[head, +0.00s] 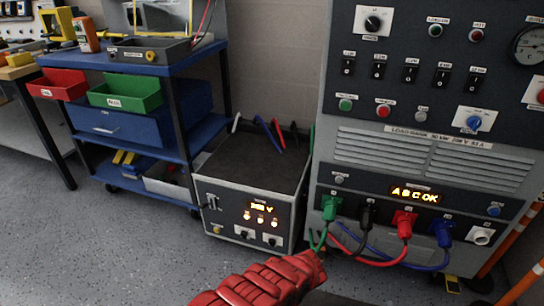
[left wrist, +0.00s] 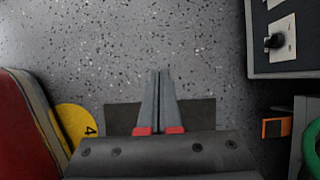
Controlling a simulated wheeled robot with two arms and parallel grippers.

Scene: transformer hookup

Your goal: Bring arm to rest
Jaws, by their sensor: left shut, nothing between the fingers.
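My red arm (head: 262,284) reaches in from the bottom of the head view, and its far end is just in front of the cables below the load bank. I cannot make out its fingers there. In the left wrist view my left gripper (left wrist: 160,100) is shut and empty, its two grey fingers together over the speckled floor. My right gripper is not in view. The load bank (head: 425,140) has a lit display (head: 415,194) reading "ABC OK". Green (head: 329,208), black (head: 367,214), red (head: 404,222) and blue (head: 443,233) plugs sit in its lower row.
A grey transformer box (head: 225,212) with a lit display stands left of the load bank. A blue cart (head: 150,65) with red (head: 60,86) and green (head: 125,95) bins is farther left. Open floor (head: 90,245) lies at the lower left. A yellow disc (left wrist: 76,122) marked 4 shows in the wrist view.

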